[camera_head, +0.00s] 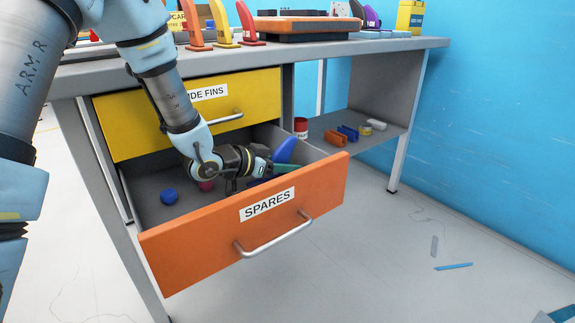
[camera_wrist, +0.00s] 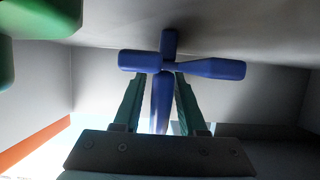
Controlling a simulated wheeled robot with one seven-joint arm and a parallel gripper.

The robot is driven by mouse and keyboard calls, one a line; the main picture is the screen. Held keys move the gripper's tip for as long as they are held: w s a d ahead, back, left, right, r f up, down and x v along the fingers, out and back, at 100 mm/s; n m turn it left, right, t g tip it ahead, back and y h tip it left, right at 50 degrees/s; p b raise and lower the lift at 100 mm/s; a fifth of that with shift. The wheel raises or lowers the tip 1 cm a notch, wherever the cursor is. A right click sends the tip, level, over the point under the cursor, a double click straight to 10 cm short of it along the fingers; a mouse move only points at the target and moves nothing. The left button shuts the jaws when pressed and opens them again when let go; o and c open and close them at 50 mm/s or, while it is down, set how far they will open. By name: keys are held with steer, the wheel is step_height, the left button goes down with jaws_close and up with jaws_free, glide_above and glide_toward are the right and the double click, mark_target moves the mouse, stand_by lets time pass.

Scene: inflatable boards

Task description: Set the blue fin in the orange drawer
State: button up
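The orange drawer (camera_head: 170,245), labelled SPARES, is pulled open below the yellow drawer. My gripper (camera_head: 277,168) is inside it near the right end, below the top of its front panel. The blue fin (camera_head: 286,150) is at the green fingers, with one part sticking up above them and a little blue showing below. In the wrist view the blue fin (camera_wrist: 215,68) looks cross-shaped. My gripper (camera_wrist: 161,78) has a finger on each side of its middle and appears shut on it. Whether the fin touches the drawer floor is hidden.
A green object (camera_wrist: 40,20) is close at the wrist view's upper left. The yellow drawer (camera_head: 130,125) is just above. A shelf (camera_head: 375,140) with small items is at right.

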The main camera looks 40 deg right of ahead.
steer(key=shift+o, duration=0.5)
steer(key=shift+r, duration=0.15)
steer(key=shift+a+r, duration=0.15)
steer(key=shift+a, duration=0.05)
steer(key=p+v, duration=0.2)
steer(key=v, duration=0.9)
steer(key=shift+a+p, duration=0.3)
steer(key=shift+p, duration=0.05)
